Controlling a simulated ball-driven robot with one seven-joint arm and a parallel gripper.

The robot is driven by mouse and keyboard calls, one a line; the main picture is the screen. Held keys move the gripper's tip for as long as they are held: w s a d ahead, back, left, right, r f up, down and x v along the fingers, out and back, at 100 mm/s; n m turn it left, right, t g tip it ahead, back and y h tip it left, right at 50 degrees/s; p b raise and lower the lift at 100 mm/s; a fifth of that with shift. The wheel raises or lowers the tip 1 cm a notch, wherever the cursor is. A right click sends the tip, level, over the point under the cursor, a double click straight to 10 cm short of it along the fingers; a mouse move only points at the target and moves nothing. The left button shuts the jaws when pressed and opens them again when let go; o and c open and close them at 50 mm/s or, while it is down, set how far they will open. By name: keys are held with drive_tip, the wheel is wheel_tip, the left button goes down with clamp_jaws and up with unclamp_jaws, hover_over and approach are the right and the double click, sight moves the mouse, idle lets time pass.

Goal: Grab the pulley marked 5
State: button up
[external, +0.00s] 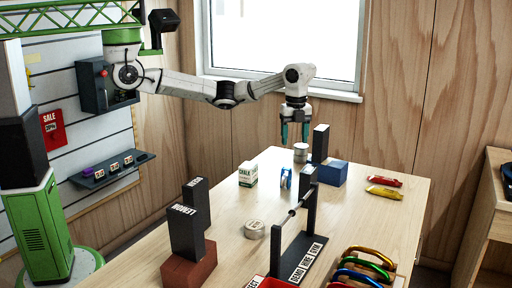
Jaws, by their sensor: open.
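My gripper (295,133) hangs pointing down above the far part of the table, its teal fingers apart and nothing visible between them. A silver cylinder (300,153) stands on the table just below it. I cannot make out a pulley marked 5 for certain. Several small pieces with pale labels (127,161) sit on the dark wall shelf (95,178) at the left, with a purple piece at its end; their marks are too small to read. A blue and silver round piece (286,178) stands on the table, no mark readable.
The wooden table (215,245) holds a chalk box (248,174), a round tin (254,229), a black stand with a bar (310,222), dark blocks on a brick-red base (188,270), a blue block (334,173) and coloured carabiners (370,262). The table's left middle is bare.

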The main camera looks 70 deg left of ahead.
sight(286, 168)
drive_tip(key=s+d+m, duration=0.2)
drive_tip(key=m, duration=0.1)
drive_tip(key=s+d+f+m, duration=0.1)
drive_tip(key=s+d+m, duration=0.1)
drive_tip(key=m, duration=0.2)
drive_tip(key=shift+s+d, duration=0.15)
drive_tip(key=shift+s+f, duration=0.1)
drive_tip(key=shift+f, duration=0.2)
wheel_tip(286, 168, down, 5)
drive_tip(key=shift+d+f+p, duration=0.2)
drive_tip(key=shift+f+p, duration=0.4)
drive_tip(key=shift+f, duration=2.05)
drive_tip(key=shift+c, duration=0.2)
drive_tip(key=c, duration=1)
